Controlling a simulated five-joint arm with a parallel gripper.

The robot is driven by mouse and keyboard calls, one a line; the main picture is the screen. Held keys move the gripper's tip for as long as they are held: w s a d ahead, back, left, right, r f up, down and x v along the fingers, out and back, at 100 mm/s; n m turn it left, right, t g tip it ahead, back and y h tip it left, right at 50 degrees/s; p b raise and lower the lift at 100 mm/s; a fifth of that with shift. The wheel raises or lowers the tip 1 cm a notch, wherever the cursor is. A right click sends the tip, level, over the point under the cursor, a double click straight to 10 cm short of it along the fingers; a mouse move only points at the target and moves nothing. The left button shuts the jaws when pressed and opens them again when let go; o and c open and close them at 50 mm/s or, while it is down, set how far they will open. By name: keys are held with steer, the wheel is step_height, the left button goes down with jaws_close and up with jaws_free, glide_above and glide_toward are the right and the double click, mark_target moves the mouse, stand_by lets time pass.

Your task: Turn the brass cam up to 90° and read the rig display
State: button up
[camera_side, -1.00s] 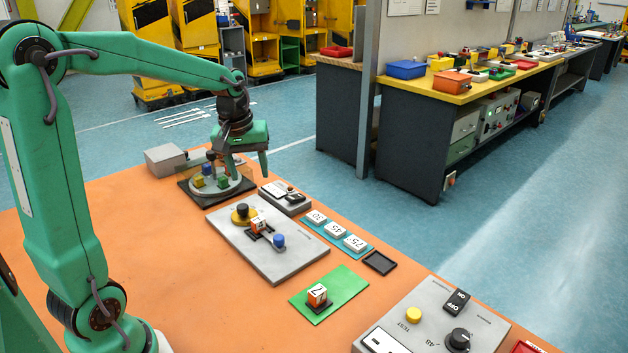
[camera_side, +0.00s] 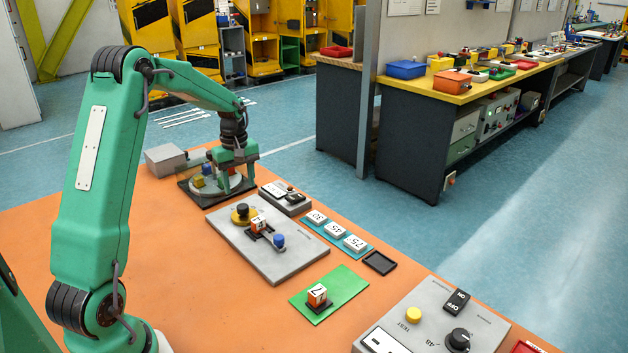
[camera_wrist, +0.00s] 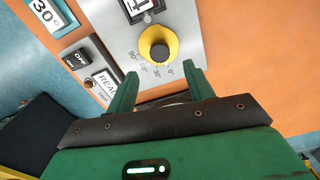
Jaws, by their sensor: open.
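The brass cam is a yellow disc with a black knob (camera_side: 242,211) on the grey gate plate (camera_side: 290,261); it also shows in the wrist view (camera_wrist: 157,48). Degree marks from 0° to 90° are printed beside it; its exact angle cannot be told. My gripper (camera_wrist: 158,80) is open and empty, its fingertips short of the cam in the wrist view. In the side view my gripper (camera_side: 237,180) is low by the round turntable. A grey box (camera_side: 290,205) has a black ON/OFF switch (camera_wrist: 77,58) and a white panel marked READ (camera_wrist: 105,82), partly hidden by my finger.
An orange numbered block (camera_side: 258,226) and a blue knob (camera_side: 279,240) are on the gate plate. The turntable (camera_side: 232,190) carries coloured blocks. Angle cards (camera_side: 335,230) lie to the right. A green mat (camera_side: 340,285) holds another block. Orange table is clear left of the plate.

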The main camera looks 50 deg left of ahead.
mark_target(242, 206)
steer(key=shift+f, duration=0.1)
steer(key=shift+f, duration=3.85)
steer(key=shift+c, duration=0.4)
steer(key=c, duration=0.9)
